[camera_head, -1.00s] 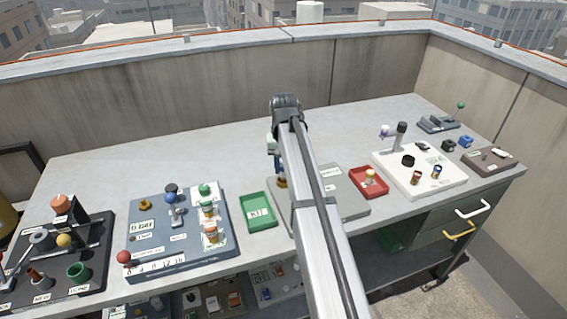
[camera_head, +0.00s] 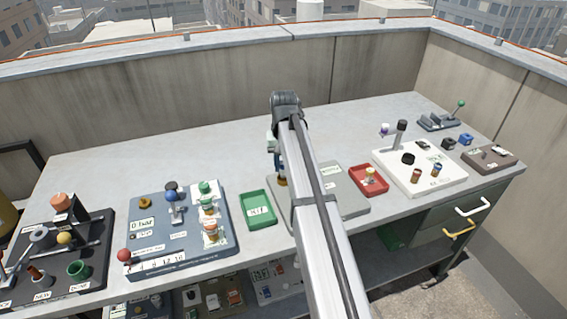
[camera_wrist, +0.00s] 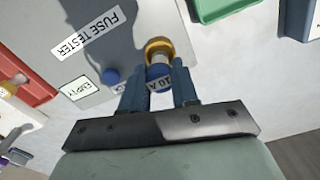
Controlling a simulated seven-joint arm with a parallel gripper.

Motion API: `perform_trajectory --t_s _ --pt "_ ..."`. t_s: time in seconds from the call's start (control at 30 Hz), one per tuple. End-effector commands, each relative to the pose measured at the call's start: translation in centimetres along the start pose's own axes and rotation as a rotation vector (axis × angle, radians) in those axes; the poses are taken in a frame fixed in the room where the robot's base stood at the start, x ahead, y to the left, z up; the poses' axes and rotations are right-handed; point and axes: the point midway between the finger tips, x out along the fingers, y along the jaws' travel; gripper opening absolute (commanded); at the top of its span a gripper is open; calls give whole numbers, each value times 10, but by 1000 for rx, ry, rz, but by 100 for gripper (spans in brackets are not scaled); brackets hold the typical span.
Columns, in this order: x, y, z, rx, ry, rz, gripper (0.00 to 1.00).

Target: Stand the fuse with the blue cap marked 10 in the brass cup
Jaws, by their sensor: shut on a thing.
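In the wrist view my gripper (camera_wrist: 159,88) is shut on the fuse with the blue cap marked 10 A (camera_wrist: 157,73). The fuse's pale body reaches from the cap toward the brass cup (camera_wrist: 152,44), and its far end appears inside the cup's rim. I cannot tell whether it rests on the bottom. The cup is on the grey fuse tester board (camera_wrist: 62,22), beside a blue button (camera_wrist: 111,76) and a label reading EMPTY (camera_wrist: 78,90). In the head view my arm hides most of the gripper and fuse; the board (camera_head: 345,197) shows around it.
A red tray (camera_head: 383,190) holding a pale-capped fuse stands right of the board. A green tray (camera_head: 243,211) stands left. Farther left is a blue-grey panel (camera_head: 140,208) with knobs; farther right is a white board (camera_head: 447,187) with small parts. The bench's back strip is clear.

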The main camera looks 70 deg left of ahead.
Motion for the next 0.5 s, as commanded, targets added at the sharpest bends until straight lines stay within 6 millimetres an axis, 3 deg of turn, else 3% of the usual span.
perform_trajectory --t_s 0.5 --pt "6 0 0 0 0 0 0"
